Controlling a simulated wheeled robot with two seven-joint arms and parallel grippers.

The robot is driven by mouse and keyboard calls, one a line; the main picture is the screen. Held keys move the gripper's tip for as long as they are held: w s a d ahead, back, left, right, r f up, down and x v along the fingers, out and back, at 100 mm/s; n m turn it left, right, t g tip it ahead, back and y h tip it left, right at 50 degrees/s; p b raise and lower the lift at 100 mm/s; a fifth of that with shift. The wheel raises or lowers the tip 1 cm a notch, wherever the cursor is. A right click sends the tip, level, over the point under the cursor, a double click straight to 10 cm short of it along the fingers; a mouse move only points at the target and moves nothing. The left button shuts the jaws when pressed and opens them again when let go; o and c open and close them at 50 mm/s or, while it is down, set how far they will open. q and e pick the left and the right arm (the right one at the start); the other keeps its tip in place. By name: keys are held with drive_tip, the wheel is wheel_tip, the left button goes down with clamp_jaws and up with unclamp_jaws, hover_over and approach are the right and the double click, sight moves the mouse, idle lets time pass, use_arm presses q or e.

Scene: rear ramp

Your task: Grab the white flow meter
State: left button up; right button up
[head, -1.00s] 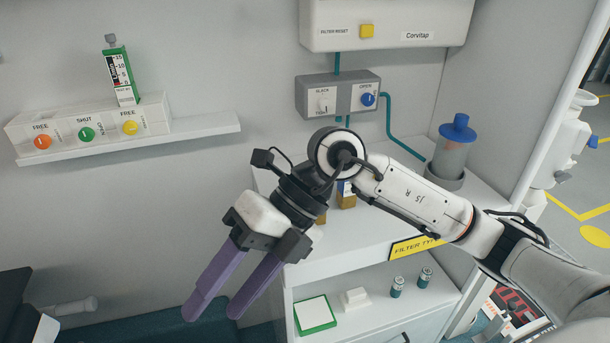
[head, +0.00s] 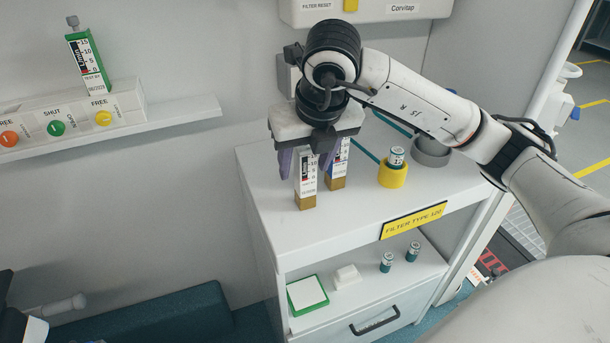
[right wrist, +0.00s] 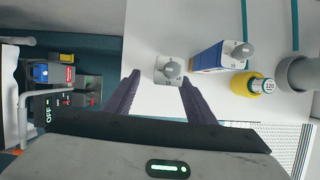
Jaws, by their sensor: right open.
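The white flow meter (head: 306,182), with a scale on its face and a brown base, stands upright on the white cabinet top. It also shows in the right wrist view (right wrist: 169,72) from above, with a grey knob on top. My right gripper (head: 305,168) points down over it, open. Its purple fingers lie on either side of the meter's upper part, with gaps visible in the right wrist view (right wrist: 161,76). A blue flow meter (head: 338,168) stands close on the right, partly hidden by a finger. My left gripper is not clearly seen.
A yellow holder (head: 392,175) with a small canister and a grey holder (head: 431,151) stand to the right on the cabinet top (head: 345,215). A green flow meter (head: 87,62) stands on the wall shelf at left. The cabinet's front left is clear.

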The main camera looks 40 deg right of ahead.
sight(305, 174)
drive_tip(key=x, duration=0.2)
drive_tip(key=d+x, duration=0.1)
drive_tip(key=x, duration=0.1)
drive_tip(key=shift+f+p, duration=0.1)
drive_tip(key=shift+p, duration=0.25)
drive_tip(key=shift+w+f, duration=0.25)
drive_tip(key=shift+f, duration=0.25)
drive_tip(key=shift+r, duration=0.1)
clamp_jaws()
